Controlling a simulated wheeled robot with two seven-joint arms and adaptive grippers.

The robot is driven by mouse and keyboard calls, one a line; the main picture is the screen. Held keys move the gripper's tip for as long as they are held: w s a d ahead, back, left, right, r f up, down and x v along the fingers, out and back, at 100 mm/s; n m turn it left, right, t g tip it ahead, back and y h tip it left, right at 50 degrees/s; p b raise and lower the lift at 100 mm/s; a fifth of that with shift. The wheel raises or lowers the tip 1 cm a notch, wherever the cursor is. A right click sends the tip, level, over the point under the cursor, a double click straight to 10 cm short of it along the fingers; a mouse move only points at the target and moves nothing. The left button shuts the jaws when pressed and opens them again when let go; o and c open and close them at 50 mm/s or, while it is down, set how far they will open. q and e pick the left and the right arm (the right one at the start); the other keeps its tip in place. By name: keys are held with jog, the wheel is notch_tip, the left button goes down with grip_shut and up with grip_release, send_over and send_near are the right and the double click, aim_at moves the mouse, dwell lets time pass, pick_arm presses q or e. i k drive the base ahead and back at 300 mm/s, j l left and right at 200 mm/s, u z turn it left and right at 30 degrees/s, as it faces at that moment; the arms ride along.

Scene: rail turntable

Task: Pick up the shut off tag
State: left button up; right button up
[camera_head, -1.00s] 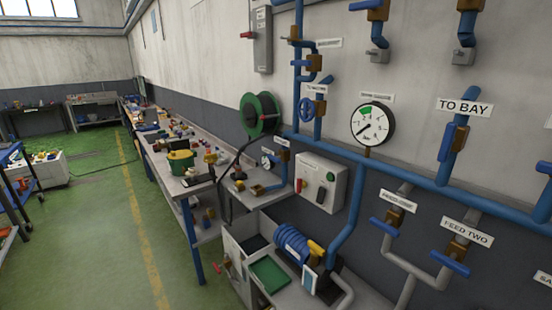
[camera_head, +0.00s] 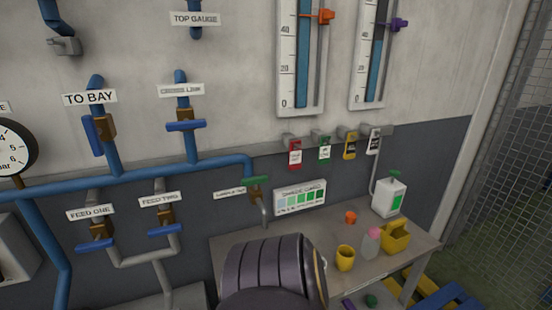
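Several tags hang in a row on hooks along a grey wall rail, right of centre in the head view. From left to right they are a red tag (camera_head: 295,154), a green tag (camera_head: 324,148), a yellow tag (camera_head: 350,147) and a black-and-white tag (camera_head: 374,142). Their print is too small to read, so I cannot tell for sure which one is the shut off tag. Neither of my grippers is in view.
Below the tags is a grey bench (camera_head: 405,248) with a white canister (camera_head: 389,198), a yellow cup (camera_head: 345,258), a bottle (camera_head: 370,244) and a yellow bin (camera_head: 397,238). A dark ribbed rounded body (camera_head: 268,272) blocks the lower middle. Blue pipes (camera_head: 130,178) run along the wall.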

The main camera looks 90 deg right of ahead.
aim_at(294, 159)
jog(key=z, duration=3)
